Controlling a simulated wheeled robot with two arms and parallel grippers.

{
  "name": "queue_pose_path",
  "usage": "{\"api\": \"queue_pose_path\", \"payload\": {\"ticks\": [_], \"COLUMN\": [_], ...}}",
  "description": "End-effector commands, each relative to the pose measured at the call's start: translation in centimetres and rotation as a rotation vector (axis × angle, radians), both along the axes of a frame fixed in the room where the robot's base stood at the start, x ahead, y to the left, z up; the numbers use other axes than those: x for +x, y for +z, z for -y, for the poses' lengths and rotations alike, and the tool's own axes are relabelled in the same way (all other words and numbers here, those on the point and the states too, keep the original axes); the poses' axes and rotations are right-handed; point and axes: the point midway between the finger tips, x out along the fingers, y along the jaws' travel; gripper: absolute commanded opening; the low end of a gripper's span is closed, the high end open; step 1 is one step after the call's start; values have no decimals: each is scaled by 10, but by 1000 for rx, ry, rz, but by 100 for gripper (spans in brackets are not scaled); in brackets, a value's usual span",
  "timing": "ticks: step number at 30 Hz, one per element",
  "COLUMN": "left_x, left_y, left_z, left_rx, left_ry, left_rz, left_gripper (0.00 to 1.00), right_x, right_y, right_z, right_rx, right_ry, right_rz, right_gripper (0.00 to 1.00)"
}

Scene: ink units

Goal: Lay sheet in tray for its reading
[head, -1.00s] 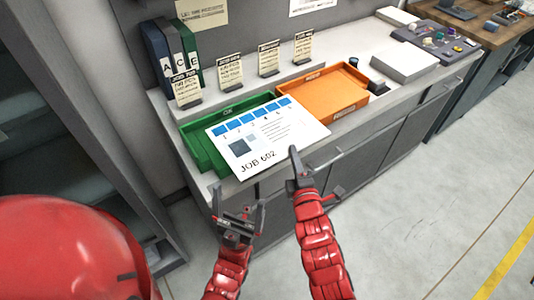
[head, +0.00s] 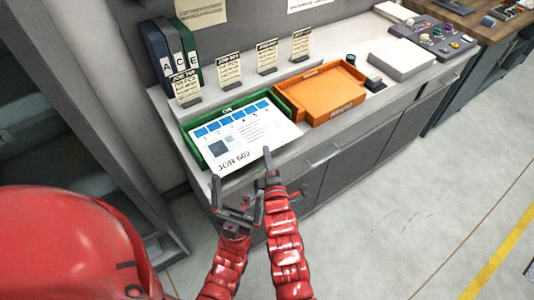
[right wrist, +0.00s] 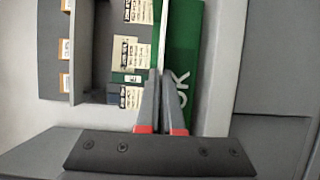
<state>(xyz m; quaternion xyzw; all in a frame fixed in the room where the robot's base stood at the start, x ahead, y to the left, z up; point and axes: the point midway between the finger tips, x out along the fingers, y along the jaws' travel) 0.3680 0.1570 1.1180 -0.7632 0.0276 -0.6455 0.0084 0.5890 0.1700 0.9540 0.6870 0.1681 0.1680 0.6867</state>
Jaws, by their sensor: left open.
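The white sheet (head: 262,137), with a row of blue boxes and "JOB 602" on it, lies over the green tray (head: 190,150) and covers most of it. I cannot tell whether it touches the tray floor. My right gripper (head: 268,158) is shut on the sheet's near right edge. In the right wrist view my fingers (right wrist: 162,95) close on the sheet's thin edge (right wrist: 163,35), with the green tray (right wrist: 185,60) beyond. My left gripper (head: 238,197) is open and empty, below the sheet in front of the counter.
An orange tray (head: 325,97) stands right of the green one. Several small cards on stands (head: 230,69) line the shelf behind. Binders (head: 170,55) stand at the back left. A pale block (head: 402,60) and a control panel (head: 432,35) are farther right.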

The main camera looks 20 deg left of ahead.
Motion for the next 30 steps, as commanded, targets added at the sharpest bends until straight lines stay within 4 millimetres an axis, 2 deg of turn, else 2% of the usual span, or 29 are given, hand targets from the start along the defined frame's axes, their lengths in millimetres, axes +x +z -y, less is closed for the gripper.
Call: {"api": "queue_pose_path", "payload": {"ticks": [7,12,13,24,30], "left_x": [0,0,0,0,0], "left_y": [-5,-3,-3,1,-9], "left_z": [0,0,0,0,0], "left_rx": [0,0,0,0,0], "left_ry": [0,0,0,0,0], "left_rz": [0,0,0,0,0], "left_gripper": [100,100,100,100,100], "right_x": [0,0,0,-1,-26], "right_y": [-4,-3,-3,2,-2], "right_z": [0,0,0,1,13], "right_rx": [0,0,0,1,2], "right_ry": [0,0,0,0,1], "right_rz": [1,1,1,0,2], "right_gripper": [0,30,33,33,33]}}
